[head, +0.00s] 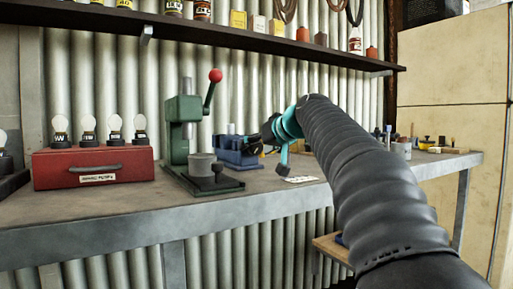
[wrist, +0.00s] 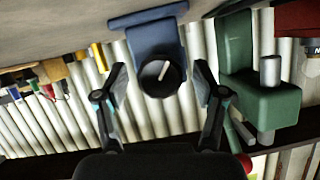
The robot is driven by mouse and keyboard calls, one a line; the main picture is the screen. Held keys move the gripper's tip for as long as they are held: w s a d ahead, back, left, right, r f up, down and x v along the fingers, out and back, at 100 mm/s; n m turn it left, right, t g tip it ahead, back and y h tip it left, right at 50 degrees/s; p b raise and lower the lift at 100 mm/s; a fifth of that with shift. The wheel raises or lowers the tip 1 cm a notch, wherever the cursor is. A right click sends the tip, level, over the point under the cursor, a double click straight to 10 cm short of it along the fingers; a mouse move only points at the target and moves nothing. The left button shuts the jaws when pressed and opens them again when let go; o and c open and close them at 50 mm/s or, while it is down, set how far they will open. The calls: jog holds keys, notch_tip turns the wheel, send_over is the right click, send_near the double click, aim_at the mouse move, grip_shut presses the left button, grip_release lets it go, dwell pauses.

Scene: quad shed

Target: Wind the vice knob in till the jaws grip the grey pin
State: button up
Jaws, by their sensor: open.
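The blue vice (head: 236,152) stands on the bench, right of the green press. In the wrist view, which is upside down, the vice (wrist: 155,42) faces me with its round black knob (wrist: 158,79). A white mark on the knob leans slightly right of straight up in the picture. My gripper (head: 266,136) is at the right end of the vice in the head view. In the wrist view my gripper (wrist: 160,72) is open, one finger each side of the knob, with gaps and no visible contact. I cannot clearly make out the grey pin or the jaw gap.
The green press (head: 183,135) with a red-balled lever stands close left of the vice. A red box (head: 92,168) with bulbs is farther left. A dark shelf (head: 200,35) runs above. Small items (head: 430,144) lie at the bench's right end.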

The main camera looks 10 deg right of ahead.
jog(key=shift+w, duration=0.1)
jog(key=c, duration=1.1)
jog(key=shift+m+y+p, duration=0.45)
jog(key=shift+m+y, duration=0.45)
jog(key=shift+m, duration=0.4)
jog(key=shift+c, duration=0.2)
jog(key=o, duration=1.1)
jog(key=shift+o, duration=0.2)
jog(key=v, duration=1.2)
